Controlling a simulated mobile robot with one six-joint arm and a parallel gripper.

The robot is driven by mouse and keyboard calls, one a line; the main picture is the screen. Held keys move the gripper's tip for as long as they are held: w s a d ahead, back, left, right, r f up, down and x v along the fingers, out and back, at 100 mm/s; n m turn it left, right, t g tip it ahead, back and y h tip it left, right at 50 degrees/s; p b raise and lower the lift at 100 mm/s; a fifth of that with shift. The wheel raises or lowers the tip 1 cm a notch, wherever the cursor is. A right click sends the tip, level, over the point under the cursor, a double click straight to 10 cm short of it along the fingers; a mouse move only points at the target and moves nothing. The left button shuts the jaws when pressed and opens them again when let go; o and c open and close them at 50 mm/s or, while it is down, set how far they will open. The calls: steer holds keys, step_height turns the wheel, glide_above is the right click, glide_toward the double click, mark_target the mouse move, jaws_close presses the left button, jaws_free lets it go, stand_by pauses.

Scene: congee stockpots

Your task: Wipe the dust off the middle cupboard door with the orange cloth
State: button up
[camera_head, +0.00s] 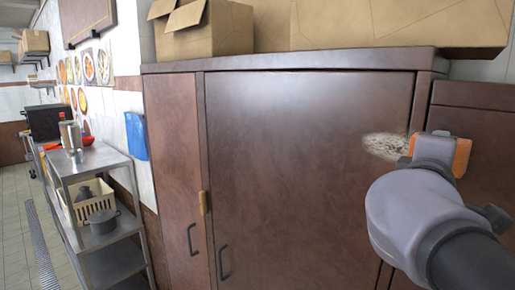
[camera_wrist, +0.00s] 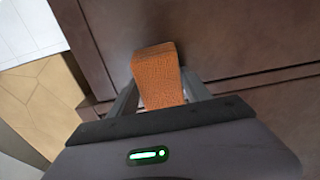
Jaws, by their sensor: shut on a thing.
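The middle cupboard door (camera_head: 300,170) is a wide, dark brown panel in the centre of the head view. A pale, speckled dust patch (camera_head: 384,145) lies near its upper right edge. My gripper (camera_head: 436,150) is just right of the patch, shut on the orange cloth (camera_head: 461,157). The cloth is a thick block between the fingers in the wrist view (camera_wrist: 157,75). Its tip is close to brown cupboard panels (camera_wrist: 240,40); I cannot tell whether it touches them. My gripper hides part of the door's right edge. I cannot make out the dust in the wrist view.
Cardboard boxes (camera_head: 203,28) stand on the cupboard top. A narrower left door (camera_head: 172,150) and a right cupboard section (camera_head: 480,125) flank the middle door. Dark handles (camera_head: 222,262) stick out low down. A steel shelf trolley (camera_head: 98,162) with pots stands at the left.

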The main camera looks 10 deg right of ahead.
steer(key=shift+w+a+b, duration=0.4)
steer(key=shift+w+a, duration=0.45)
steer(key=shift+w, duration=0.25)
steer(key=shift+w+a+b, duration=0.35)
steer(key=shift+w+a, duration=0.55)
steer(key=shift+w, duration=0.25)
steer(key=shift+w+a+b, duration=0.4)
steer(key=shift+w+a, duration=0.45)
steer(key=shift+w, duration=0.25)
steer(key=shift+w+a, duration=1)
steer(key=shift+w, duration=0.3)
steer(key=shift+w+a, duration=0.95)
steer(key=shift+w, duration=0.3)
steer(key=shift+s+a+f+b, duration=0.15)
steer(key=shift+s+a+b, duration=0.25)
steer(key=shift+b, duration=0.15)
steer(key=shift+b+v, duration=0.45)
steer(key=shift+v, duration=1.9)
steer(key=shift+s, duration=0.1)
steer(key=v, duration=0.3)
steer(key=shift+d, duration=0.15)
steer(key=shift+b+x, duration=0.55)
steer(key=shift+x, duration=2.75)
